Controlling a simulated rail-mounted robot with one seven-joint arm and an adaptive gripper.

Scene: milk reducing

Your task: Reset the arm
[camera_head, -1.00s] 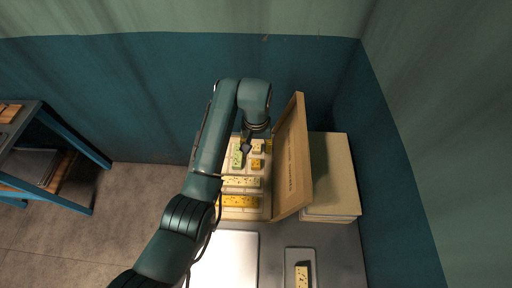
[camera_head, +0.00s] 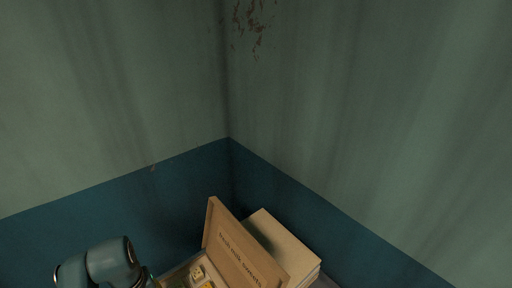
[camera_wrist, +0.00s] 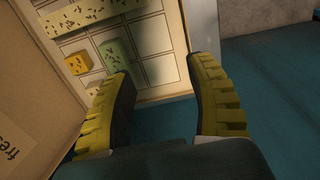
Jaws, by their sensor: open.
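My gripper (camera_wrist: 164,105) shows in the wrist view with its two yellow-ridged fingers apart and nothing between them. It is above the edge of an open box with a gridded tray (camera_wrist: 155,50). In the tray, a green block (camera_wrist: 117,57), a yellow block (camera_wrist: 78,63) and a long pale yellow block (camera_wrist: 90,12) lie apart from the fingers. In the head view, part of my arm shows at the bottom left, and the fingers are not visible there. The open box lid (camera_head: 238,246) stands upright, with printed text on it.
A stack of closed boxes or books (camera_head: 285,245) stands to the right of the lid. Teal and green walls (camera_head: 150,185) meet in a corner behind the box. The wrist view shows a blue surface (camera_wrist: 280,65) and a grey floor patch (camera_wrist: 262,15) to the right.

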